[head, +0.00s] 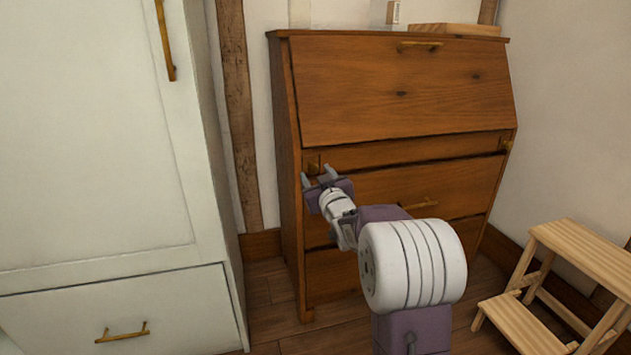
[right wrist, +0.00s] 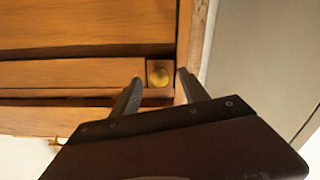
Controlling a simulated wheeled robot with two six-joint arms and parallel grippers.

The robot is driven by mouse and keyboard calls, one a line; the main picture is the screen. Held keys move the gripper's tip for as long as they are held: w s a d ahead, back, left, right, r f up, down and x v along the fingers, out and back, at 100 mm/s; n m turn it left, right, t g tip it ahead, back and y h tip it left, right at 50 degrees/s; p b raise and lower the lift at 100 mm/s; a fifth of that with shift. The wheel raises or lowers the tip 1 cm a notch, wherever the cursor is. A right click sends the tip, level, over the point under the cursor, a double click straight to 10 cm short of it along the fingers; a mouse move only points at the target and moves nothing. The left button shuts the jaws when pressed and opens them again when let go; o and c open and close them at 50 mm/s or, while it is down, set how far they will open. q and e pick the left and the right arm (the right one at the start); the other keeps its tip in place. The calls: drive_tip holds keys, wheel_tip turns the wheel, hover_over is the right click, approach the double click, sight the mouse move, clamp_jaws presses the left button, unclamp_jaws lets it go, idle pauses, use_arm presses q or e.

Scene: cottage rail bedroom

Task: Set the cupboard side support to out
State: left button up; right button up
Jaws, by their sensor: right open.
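A brown wooden desk (head: 400,95) with a closed slanted front stands against the wall. The cupboard side support (head: 313,161) is at its upper left, the side by the white cupboard (head: 95,140). In the right wrist view the support's square end has a round brass knob (right wrist: 159,76), and it looks about level with the rail beside it. My right gripper (head: 317,173) is open and empty in front of it. In the wrist view its fingertips (right wrist: 160,78) lie on either side of the knob. I cannot tell whether they touch it. My left gripper is not in view.
The other support's knob (head: 507,145) is at the desk's right edge. Drawers with brass handles (head: 418,204) lie below. A wooden step stool (head: 585,255) stands at the right. The cupboard is close to the desk's left, with a narrow floor gap between.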

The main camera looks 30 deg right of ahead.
drive_tip(key=shift+w+d, duration=0.15)
drive_tip(key=shift+w, duration=0.45)
clamp_jaws()
idle(1.0)
